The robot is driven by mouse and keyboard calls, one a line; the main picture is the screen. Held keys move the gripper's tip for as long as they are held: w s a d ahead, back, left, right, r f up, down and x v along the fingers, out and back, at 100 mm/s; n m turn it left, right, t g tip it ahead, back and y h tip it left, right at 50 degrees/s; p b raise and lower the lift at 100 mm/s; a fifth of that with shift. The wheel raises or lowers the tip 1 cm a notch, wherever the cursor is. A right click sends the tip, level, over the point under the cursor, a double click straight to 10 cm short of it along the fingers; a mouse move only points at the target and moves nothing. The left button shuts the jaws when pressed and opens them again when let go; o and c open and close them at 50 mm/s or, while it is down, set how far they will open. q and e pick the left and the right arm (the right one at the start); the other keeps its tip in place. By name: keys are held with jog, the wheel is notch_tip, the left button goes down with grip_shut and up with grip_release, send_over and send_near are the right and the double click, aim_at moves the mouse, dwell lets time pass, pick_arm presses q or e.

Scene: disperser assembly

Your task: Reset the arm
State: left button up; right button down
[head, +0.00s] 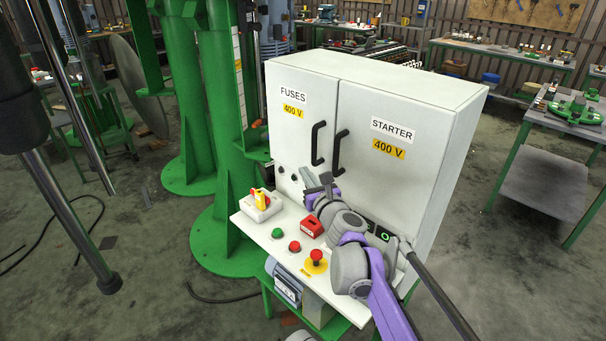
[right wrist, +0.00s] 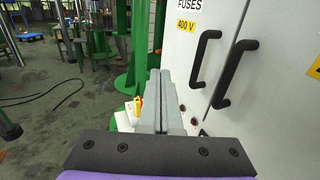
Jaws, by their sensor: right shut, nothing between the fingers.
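My right arm (head: 352,262), grey with purple parts, reaches in from the lower right over the white control panel (head: 262,231). My right gripper (head: 306,176) is above the panel, in front of the lower part of the white cabinet (head: 385,205). In the right wrist view its two grey fingers (right wrist: 158,95) lie together, shut, with nothing seen between them. The yellow and red switch (right wrist: 138,106) appears just left of the fingers there; in the head view this switch (head: 261,198) is on the panel's left end. My left gripper is not in view.
The cabinet has two black door handles (head: 338,153) near the gripper. The panel bears a green button (head: 277,233), a red button (head: 294,246), a red emergency stop (head: 316,256) and a red box (head: 311,228). Green columns (head: 222,130) stand left.

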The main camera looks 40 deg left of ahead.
jog(key=shift+s+d, duration=0.1)
jog(key=shift+s, duration=0.1)
jog(key=d+n+h+p, duration=0.1)
jog(key=d+n+h, duration=0.3)
jog(key=d+n, duration=1.65)
jog(key=s+d+f+h, duration=0.4)
jog(key=s+d+f, duration=0.2)
jog(key=d, duration=0.9)
jog(key=s+d+f+n+g+h+p, duration=0.1)
jog(key=s+d+f+h, duration=0.3)
jog(key=s+d, duration=0.4)
jog(key=s+d+f+n+g+h, duration=0.1)
jog(key=s+d+f+h, duration=0.3)
jog(key=d, duration=1.9)
jog(key=s+f, duration=0.3)
jog(key=shift+f+p, duration=0.35)
jog(key=shift+s, duration=0.1)
